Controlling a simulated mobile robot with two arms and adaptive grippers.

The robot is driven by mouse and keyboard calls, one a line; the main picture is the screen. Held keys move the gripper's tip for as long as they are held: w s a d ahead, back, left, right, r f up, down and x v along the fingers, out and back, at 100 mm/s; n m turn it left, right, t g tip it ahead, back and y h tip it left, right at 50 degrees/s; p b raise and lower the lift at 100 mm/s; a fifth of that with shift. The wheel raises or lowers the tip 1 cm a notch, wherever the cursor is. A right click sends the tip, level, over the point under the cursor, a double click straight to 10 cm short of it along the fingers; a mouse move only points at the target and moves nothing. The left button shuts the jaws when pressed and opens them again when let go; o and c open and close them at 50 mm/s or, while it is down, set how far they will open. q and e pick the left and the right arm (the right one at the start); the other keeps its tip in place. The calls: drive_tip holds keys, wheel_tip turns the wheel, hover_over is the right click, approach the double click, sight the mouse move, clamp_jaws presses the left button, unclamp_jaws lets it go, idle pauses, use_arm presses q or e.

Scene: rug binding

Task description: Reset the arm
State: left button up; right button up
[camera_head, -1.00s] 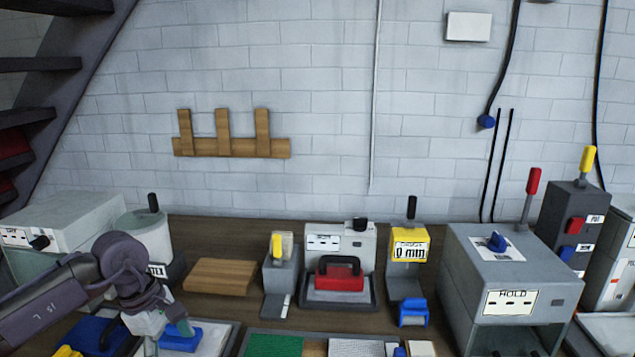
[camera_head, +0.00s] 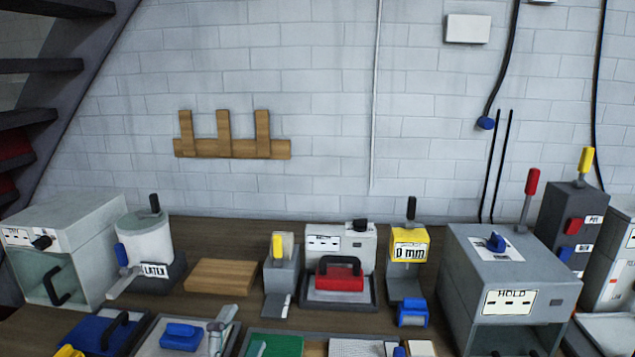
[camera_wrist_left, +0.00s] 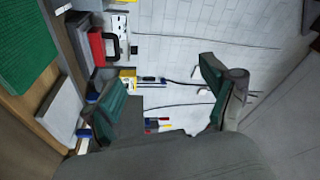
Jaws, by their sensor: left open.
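The white wall and parts of the bench equipment show beyond the fingers. My right gripper is in neither view.
The bench holds a latex pot (camera_head: 147,240), a wooden block (camera_head: 220,277), a red-handled press (camera_head: 340,274), a yellow 0 mm gauge (camera_head: 410,246) and a grey HOLD box (camera_head: 510,265). A grey tray (camera_head: 150,344) and green piece (camera_head: 285,345) lie in front. The wall above is mostly clear.

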use_arm(q)
drive_tip(key=s+a+f+n+g+y, duration=0.3)
drive_tip(key=s+a+f+n+g, duration=0.15)
drive_tip(key=f, duration=0.35)
drive_tip(key=s+a+f+n+g+y, duration=0.2)
drive_tip(key=s+a+f+n+g, duration=0.1)
drive_tip(key=s+f+n, duration=0.3)
drive_tip(key=s+f+n+g, duration=0.4)
drive_tip(key=s+f+g, duration=0.5)
drive_tip(key=s, duration=0.6)
drive_tip(key=s+f, duration=0.3)
drive_tip(key=f, duration=2.7)
drive_tip(key=s+a+f+g, duration=0.1)
drive_tip(key=s+a+f, duration=0.2)
drive_tip(key=s+f, duration=1)
drive_tip(key=s, duration=0.2)
drive_tip(key=shift+s+a+f+m, duration=0.2)
drive_tip(key=shift+s+f+m, duration=0.05)
drive_tip(key=shift+s+m, duration=0.1)
